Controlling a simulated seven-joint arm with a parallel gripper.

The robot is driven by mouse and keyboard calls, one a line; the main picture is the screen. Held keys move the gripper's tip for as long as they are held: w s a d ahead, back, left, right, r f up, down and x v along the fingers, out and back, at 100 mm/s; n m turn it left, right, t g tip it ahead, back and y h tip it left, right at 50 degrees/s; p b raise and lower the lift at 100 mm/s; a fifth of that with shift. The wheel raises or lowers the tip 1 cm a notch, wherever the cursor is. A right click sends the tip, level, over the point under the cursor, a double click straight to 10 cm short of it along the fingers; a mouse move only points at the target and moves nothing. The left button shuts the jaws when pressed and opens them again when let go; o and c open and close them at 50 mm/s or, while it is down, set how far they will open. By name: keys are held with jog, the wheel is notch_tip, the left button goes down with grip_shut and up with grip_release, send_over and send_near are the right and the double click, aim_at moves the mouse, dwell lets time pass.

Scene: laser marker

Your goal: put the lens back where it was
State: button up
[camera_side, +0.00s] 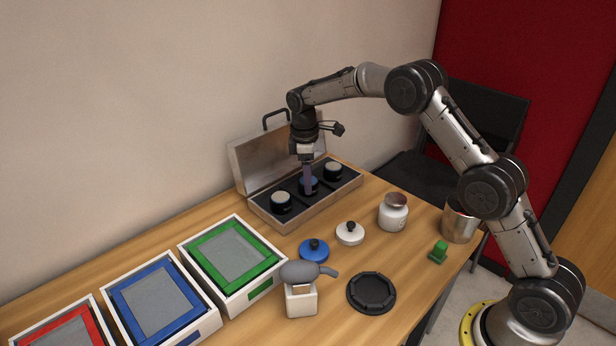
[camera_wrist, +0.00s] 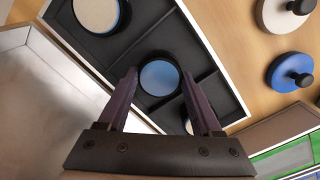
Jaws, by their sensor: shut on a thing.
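The open metal case (camera_side: 262,213) has a dark insert with three lens places in a row. A black-rimmed lens with a blue face (camera_side: 309,189) is at the middle place; it also shows in the wrist view (camera_wrist: 160,78). My gripper (camera_side: 308,180) points straight down over the middle of the case, its purple fingers on either side of this lens and shut on it. In the wrist view my gripper (camera_wrist: 160,80) partly covers the case. The lens looks upright; whether it rests on the floor of its place is hidden.
Pale-faced lenses stand at the near (camera_side: 281,202) and far (camera_side: 333,170) places. The raised case lid (camera_side: 252,160) is close behind my gripper. A blue lid (camera_side: 314,250), white lid (camera_side: 350,233), jar (camera_side: 393,212) and green-framed box (camera_side: 232,256) stand in front.

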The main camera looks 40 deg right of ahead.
jog(key=o, duration=1.5)
notch_tip(320, 180, up, 12)
jog(key=shift+a+r, duration=0.2)
jog(key=shift+a, duration=0.25)
jog(key=s+a+r+m+t, duration=0.1)
jog(key=s+r+m+t, duration=0.1)
jog(key=s+r, duration=0.6)
jog(key=s+a+r+m+t, duration=0.1)
jog(key=s+a+r+m, duration=0.2)
jog(key=s, duration=0.9)
jog(key=s+f+m+t, duration=0.1)
jog(key=s+f+m, duration=0.1)
jog(key=s, duration=0.7)
jog(key=s+f+m+t, duration=0.1)
jog(key=s+f, duration=0.3)
jog(key=s, duration=0.6)
jog(key=shift+s+f+m+t+y, duration=0.3)
jog(key=shift+f+m+y, duration=0.1)
jog(key=shift+m, duration=0.1)
